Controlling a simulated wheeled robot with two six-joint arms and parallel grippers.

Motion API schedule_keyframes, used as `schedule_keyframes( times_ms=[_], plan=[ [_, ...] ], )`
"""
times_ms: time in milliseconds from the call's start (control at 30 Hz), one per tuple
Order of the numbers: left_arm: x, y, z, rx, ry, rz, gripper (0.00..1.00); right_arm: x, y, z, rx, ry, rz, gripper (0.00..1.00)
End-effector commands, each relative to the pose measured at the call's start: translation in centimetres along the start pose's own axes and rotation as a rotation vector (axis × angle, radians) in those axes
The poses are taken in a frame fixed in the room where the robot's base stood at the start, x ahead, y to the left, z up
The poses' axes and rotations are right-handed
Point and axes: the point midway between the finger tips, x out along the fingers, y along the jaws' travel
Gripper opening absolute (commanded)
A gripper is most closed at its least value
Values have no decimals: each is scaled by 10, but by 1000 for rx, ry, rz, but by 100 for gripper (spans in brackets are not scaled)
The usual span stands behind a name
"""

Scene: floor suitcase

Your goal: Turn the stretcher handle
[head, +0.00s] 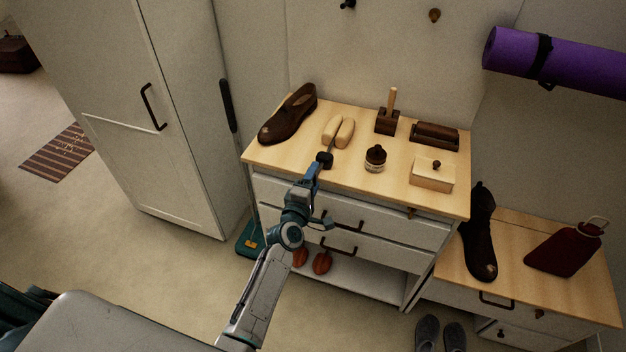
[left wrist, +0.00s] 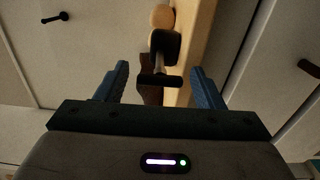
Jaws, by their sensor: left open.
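The shoe stretcher (head: 345,131) lies on the wooden top of the dresser, with two pale wooden halves and a dark end block (head: 325,158) at the front edge. In the left wrist view its dark T-shaped handle (left wrist: 160,80) lies crosswise below the dark block (left wrist: 165,45). My left gripper (head: 317,172) is at the front edge of the top, right at the stretcher's handle end. In the left wrist view the blue fingers of my left gripper (left wrist: 160,84) are open, one on each side of the handle, with gaps on both sides. My right gripper is not in view.
A brown shoe (head: 289,113) lies left of the stretcher. A dark bottle (head: 375,159), a brush block (head: 387,122) and a pale box (head: 432,174) stand to the right. Drawers with dark handles (head: 341,251) are below. A tall white cabinet (head: 185,150) stands left.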

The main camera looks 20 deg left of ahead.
Motion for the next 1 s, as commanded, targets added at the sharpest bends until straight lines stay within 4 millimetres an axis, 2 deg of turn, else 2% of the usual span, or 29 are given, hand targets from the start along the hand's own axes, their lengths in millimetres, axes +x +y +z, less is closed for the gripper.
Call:
schedule_keyframes(
  times_ms=[167,400,600,800,1000],
  plan=[
    [-16,-1,0,0,0,-1,62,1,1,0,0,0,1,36],
    [-63,-3,0,-1,0,-3,62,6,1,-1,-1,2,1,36],
    [-94,-3,0,-1,1,-1,62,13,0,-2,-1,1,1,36],
    [-107,-1,0,-1,0,-1,62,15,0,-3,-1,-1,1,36],
    [-108,0,0,0,0,-1,62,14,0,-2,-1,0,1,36]
  ],
)
